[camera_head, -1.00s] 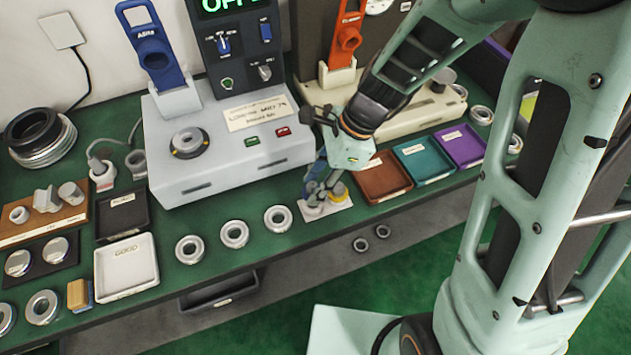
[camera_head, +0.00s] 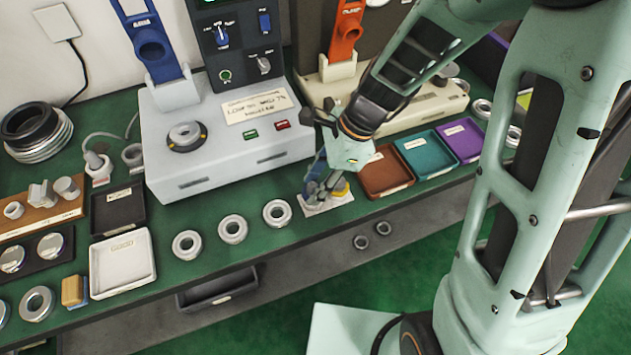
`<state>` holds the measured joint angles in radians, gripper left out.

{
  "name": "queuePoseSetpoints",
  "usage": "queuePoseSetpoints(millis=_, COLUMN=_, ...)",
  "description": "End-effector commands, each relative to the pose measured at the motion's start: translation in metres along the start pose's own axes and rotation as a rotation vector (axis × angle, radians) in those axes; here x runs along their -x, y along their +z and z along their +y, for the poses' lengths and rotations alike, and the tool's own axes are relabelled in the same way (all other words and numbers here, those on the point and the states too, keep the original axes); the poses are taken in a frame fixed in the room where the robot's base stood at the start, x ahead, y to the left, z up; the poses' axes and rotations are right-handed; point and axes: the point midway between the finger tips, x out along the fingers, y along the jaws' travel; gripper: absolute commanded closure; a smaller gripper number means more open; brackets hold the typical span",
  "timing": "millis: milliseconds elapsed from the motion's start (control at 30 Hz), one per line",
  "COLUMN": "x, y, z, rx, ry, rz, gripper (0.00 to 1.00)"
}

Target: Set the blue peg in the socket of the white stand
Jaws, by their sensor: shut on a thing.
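My gripper (camera_head: 322,188) points down at the front edge of the green bench, to the right of the row of metal rings. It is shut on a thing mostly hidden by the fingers. A blue part (camera_head: 315,168) shows at the gripper's left side; I cannot tell whether it is the peg. I cannot tell whether this plate belongs to the white stand, and no socket is clear. Contact between the fingertips and the plate is unclear.
A grey-white machine (camera_head: 220,165) stands behind. Brown (camera_head: 384,174), teal (camera_head: 426,157) and purple (camera_head: 460,142) trays lie to the right. Metal rings (camera_head: 232,229), a white tray (camera_head: 122,262) and a black tray (camera_head: 118,210) lie left. The bench edge is close in front.

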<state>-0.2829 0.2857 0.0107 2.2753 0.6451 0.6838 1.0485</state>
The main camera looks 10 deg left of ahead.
Motion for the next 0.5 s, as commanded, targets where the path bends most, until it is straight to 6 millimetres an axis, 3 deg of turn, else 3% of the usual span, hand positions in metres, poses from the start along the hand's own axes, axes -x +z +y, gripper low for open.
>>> queuePoseSetpoints(millis=500, x=-0.013, y=-0.005, z=0.0, rx=0.0, ry=0.0, rz=-0.001, gripper=1.0)
